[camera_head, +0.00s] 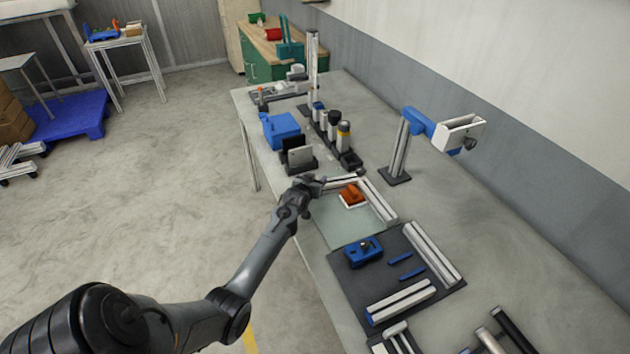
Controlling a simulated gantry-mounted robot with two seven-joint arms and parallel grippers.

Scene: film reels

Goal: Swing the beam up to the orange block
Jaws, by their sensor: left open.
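A small orange block (351,194) sits on a white plate on a pale green panel (344,225). A light metal beam (345,182) lies across the panel's far edge, just behind the orange block. Another metal bar (379,199) runs along the panel's right side. I cannot tell for sure which of these is the beam that swings. My left gripper (322,184) is open at the left end of the far beam, left of the orange block. Whether its fingers are around the beam or only beside it is too small to tell. My right gripper is not in view.
A dark mat (440,296) nearer me holds a blue fixture (363,252), blue strips and metal profiles. Behind the panel stand a black card holder (299,157), a blue box (281,129) and a row of cylinders (343,135). A post with a blue arm (420,122) rises at right.

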